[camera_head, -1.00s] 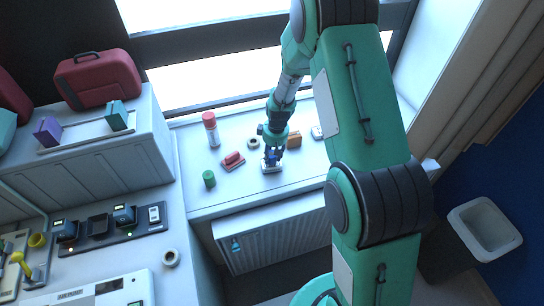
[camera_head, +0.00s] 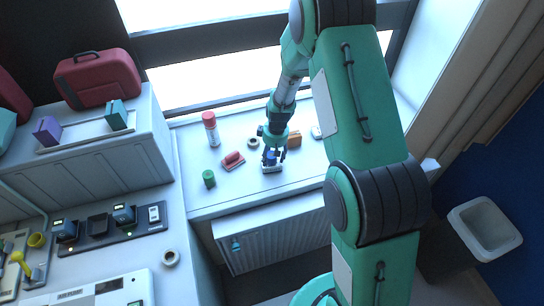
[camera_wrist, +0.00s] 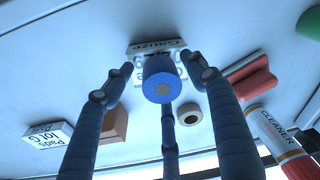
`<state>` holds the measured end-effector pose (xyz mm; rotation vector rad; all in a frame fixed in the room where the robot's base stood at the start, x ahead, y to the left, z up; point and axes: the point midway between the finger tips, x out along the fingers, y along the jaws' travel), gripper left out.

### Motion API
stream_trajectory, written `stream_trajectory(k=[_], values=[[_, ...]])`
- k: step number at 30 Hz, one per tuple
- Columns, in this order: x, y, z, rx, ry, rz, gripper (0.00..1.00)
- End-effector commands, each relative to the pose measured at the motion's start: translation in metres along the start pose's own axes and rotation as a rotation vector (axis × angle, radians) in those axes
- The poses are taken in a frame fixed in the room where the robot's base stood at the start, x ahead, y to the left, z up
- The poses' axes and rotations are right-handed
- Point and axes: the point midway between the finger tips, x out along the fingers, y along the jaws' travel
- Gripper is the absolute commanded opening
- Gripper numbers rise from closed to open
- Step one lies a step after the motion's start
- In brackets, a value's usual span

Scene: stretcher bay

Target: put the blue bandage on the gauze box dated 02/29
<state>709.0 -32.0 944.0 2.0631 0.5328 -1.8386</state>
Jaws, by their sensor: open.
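The blue bandage (camera_wrist: 162,80) is a roll. It shows in the wrist view with one round end toward the camera, in front of a white box (camera_wrist: 150,46) marked "Gauze". The roll appears to stand on that box; the date cannot be read. In the head view the blue bandage (camera_head: 270,158) is partly hidden by the fingers, above the white gauze box (camera_head: 272,169) near the counter's front edge. My gripper (camera_head: 272,160) is open. In the wrist view its three fingers are spread around the roll, with gaps visible between fingers and roll.
The window stands behind.

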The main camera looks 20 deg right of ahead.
Motion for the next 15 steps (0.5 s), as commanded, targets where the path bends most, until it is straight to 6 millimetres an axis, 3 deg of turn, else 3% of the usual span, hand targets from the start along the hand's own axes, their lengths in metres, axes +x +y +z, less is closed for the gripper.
stream_trajectory(k=[8, 15], values=[[-0.012, 0.0, -0.001, 0.0, 0.001, 0.001, 0.57], [-0.04, 0.001, -0.001, 0.0, 0.002, 0.002, 0.57]])
